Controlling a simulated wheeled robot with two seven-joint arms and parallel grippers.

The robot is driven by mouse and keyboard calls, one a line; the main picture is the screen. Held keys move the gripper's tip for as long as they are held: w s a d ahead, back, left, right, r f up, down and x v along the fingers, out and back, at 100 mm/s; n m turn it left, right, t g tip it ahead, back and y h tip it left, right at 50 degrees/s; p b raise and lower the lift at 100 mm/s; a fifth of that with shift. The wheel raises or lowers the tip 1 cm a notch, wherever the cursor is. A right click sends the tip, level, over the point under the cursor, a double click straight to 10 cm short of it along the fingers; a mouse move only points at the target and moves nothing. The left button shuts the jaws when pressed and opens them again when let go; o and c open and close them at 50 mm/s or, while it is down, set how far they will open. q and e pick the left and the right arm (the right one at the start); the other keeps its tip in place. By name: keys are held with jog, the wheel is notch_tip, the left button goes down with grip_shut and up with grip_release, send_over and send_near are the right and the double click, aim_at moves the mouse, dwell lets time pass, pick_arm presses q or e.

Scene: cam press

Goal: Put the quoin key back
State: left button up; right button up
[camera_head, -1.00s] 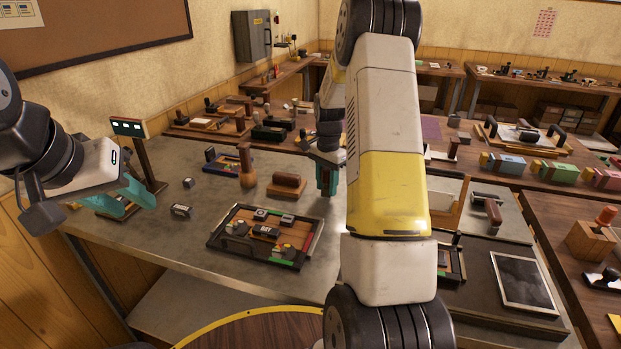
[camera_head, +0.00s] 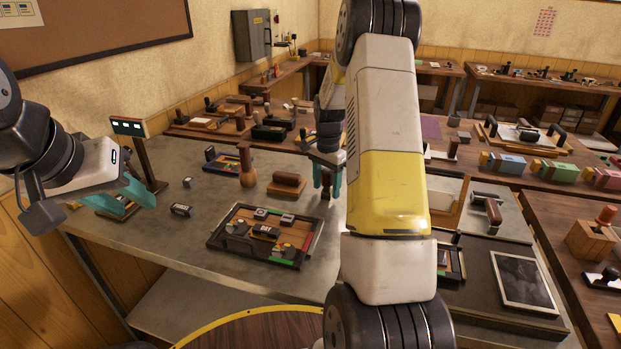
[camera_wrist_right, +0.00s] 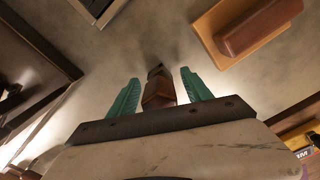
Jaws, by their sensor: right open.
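The quoin key (camera_head: 326,185) has a brown handle; in the wrist view its handle (camera_wrist_right: 158,90) and dark far end show. It appears to stand upright at the grey table's surface; what holds it up is not clear. My right gripper (camera_head: 329,181) is open, with one teal finger on each side of the key. In the wrist view a gap shows between the key and each finger (camera_wrist_right: 160,95). My left gripper (camera_head: 127,198) is open and empty over the table's left edge.
A brown-handled block (camera_head: 287,184) and a wooden stamp (camera_head: 247,172) stand left of the key. A tray of small parts (camera_head: 212,240) lies in front. A small display on a post (camera_head: 128,128) stands near my left gripper. My right arm hides part of the table.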

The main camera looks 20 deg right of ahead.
notch_tip(320, 180, up, 11)
jog(key=shift+r, duration=0.2)
jog(key=s+a+r+n+t+y, duration=0.1)
jog(key=s+a+r+n+t, duration=0.2)
jog(key=s+r, duration=0.35)
jog(key=s+a+r+n, duration=0.3)
jog(key=s+a+r, duration=0.2)
jog(key=s+r, duration=0.15)
jog(key=s+a+n+t, duration=0.1)
jog(key=s+a+n, duration=0.2)
jog(key=s, duration=0.4)
jog(key=s+a+n+t+y, duration=0.1)
jog(key=s+a+n+t, duration=0.1)
jog(key=s, duration=0.6)
jog(key=shift+s+a+n, duration=0.25)
jog(key=shift+a+n, duration=0.2)
jog(key=shift+n, duration=0.35)
